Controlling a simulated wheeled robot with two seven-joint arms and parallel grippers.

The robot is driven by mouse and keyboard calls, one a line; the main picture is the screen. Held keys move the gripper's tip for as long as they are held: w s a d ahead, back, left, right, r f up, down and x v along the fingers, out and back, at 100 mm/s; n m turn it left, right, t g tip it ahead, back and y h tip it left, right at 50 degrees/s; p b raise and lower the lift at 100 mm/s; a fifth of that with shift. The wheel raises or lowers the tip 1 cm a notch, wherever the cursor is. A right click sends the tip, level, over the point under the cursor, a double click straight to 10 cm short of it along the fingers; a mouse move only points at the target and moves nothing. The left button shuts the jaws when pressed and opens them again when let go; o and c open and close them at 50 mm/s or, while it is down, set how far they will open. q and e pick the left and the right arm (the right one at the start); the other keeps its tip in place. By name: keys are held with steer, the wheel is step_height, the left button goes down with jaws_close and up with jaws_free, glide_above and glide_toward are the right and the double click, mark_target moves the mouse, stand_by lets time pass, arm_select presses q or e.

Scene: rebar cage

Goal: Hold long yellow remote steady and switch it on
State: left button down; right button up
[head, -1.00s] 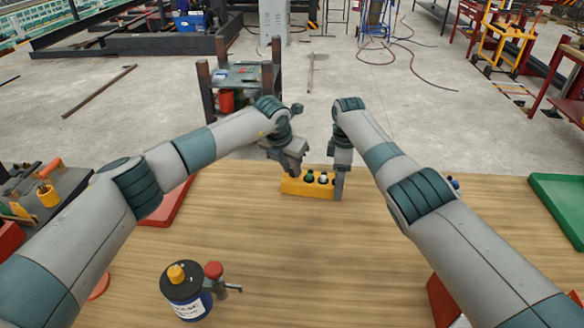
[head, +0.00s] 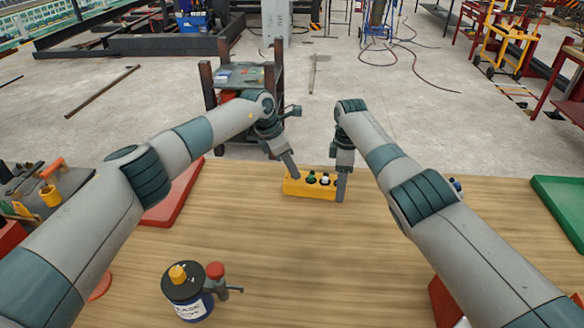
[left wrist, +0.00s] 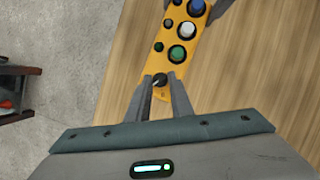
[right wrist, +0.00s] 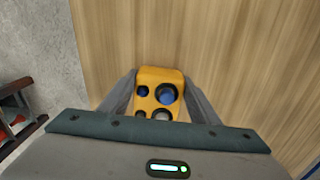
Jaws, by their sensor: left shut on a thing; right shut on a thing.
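The long yellow remote (head: 299,190) lies on the wooden table (head: 270,245) near its far edge, with several buttons along its top. My left gripper (head: 294,177) comes down at a slant to the remote's left end. In the left wrist view its fingers are shut on a small black rotary knob (left wrist: 160,80) with a pale pointer mark. My right gripper (head: 340,192) is shut on the remote's right end. In the right wrist view its fingers stand along both sides of the yellow body (right wrist: 158,75), beside blue buttons. The fingertips there are partly hidden.
A red tray (head: 175,200) lies at the left and a green tray (head: 562,205) at the far right. The middle of the table is clear.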

arm_select(q)
steer(key=shift+a, duration=0.1)
stand_by(0.3)
steer(key=c, duration=1.6)
jaws_free()
steer(key=shift+r, duration=0.15)
steer(key=v, duration=1.1)
steer(key=shift+a+r, duration=0.25)
steer(key=shift+r, duration=0.05)
arm_select(e)
steer(key=o, duration=1.5)
steer(key=shift+c, duration=0.2)
steer(key=shift+r, duration=0.15)
